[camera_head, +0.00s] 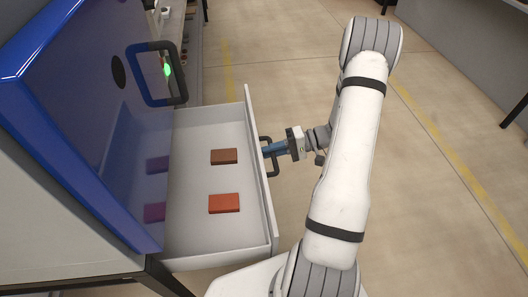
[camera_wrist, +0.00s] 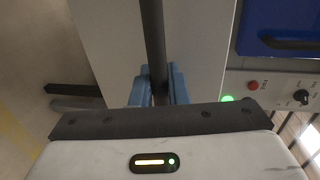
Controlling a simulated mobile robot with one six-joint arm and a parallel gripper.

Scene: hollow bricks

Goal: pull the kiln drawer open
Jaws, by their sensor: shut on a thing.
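The kiln drawer (camera_head: 190,225) is white and stands pulled out from below the blue kiln front (camera_head: 85,110). A brown brick (camera_head: 224,156) and an orange-red brick (camera_head: 224,203) lie apart inside it. The dark drawer handle (camera_head: 272,166) is on the drawer's outer face. My gripper (camera_head: 268,150) has its blue fingers at this handle. In the wrist view my gripper (camera_wrist: 158,88) is shut on the dark handle bar (camera_wrist: 153,40), with one blue finger on each side. The lower part of the bar is hidden by the gripper body.
A dark kiln door handle (camera_head: 159,75) sticks out above the drawer's far end. A green light (camera_wrist: 228,98), a red button (camera_wrist: 253,85) and a knob (camera_wrist: 301,96) are on a panel. The floor (camera_head: 285,65) right of the drawer is open, with yellow lines.

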